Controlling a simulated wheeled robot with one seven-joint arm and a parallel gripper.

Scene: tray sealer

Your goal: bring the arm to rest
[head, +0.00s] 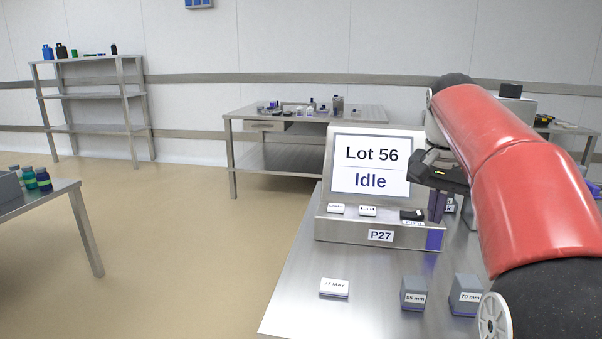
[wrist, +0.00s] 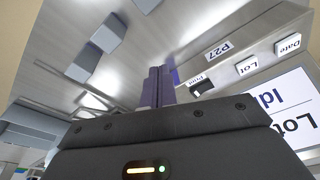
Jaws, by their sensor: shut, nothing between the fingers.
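My gripper (head: 436,207) is in front of the right part of the tray sealer's console in the head view, with its fingers pointing down. Its two fingers are together and hold nothing; they also show closed in the wrist view (wrist: 154,87). My red arm reaches in from the right and hides part of the bench behind it. The console screen (head: 370,166) reads "Lot 56" and "Idle". Below it sit a white "Lot" key (head: 368,211), another white key (head: 336,209) and a dark "Print" key (head: 412,214), close to my gripper. In the wrist view the white key reads "Date" (wrist: 288,44).
On the steel bench (head: 300,308) lie a "27 MAY" block (head: 334,288), a "55 mm" block (head: 413,293) and a "70 mm" block (head: 466,295). A table with small items (head: 240,122) and a shelf rack (head: 90,99) stand behind.

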